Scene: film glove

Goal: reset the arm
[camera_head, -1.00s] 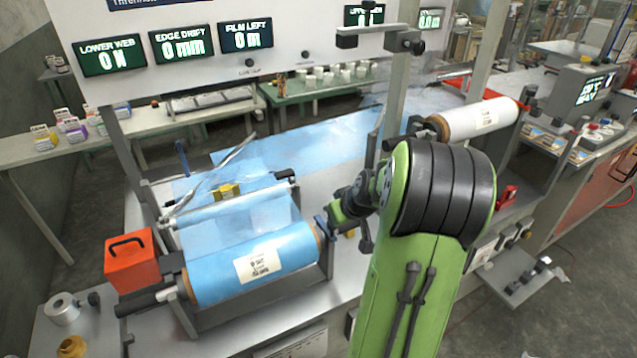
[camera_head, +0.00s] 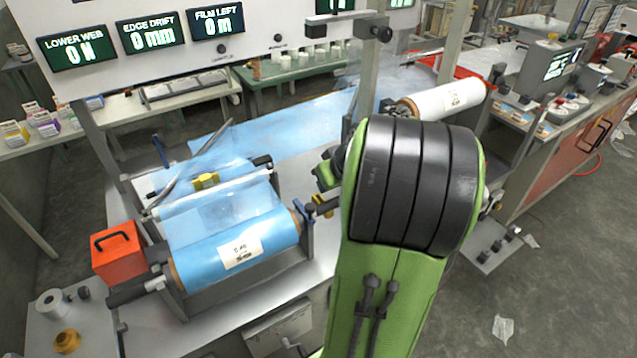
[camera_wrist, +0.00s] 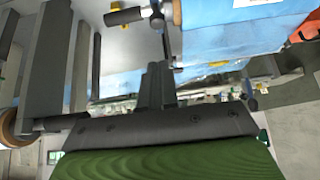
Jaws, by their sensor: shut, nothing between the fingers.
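My arm, green with black joint bands, rises in front of the machine in the head view. Its elbow hides much of the forearm and the gripper there. In the wrist view my gripper (camera_wrist: 157,85) shows with its dark fingers together and nothing between them. The fingers point at the machine frame, with the blue film roll (camera_wrist: 230,30) beyond at the upper right. In the head view the blue film roll (camera_head: 205,262) with a white label lies on its holder, left of my arm, apart from it.
A grey upright post (camera_head: 366,75) stands close behind my elbow. A white roll (camera_head: 445,101) is at the right. An orange box (camera_head: 118,250) stands left of the blue roll. Display panels (camera_head: 148,35) hang above. Open floor (camera_head: 560,260) lies at the right.

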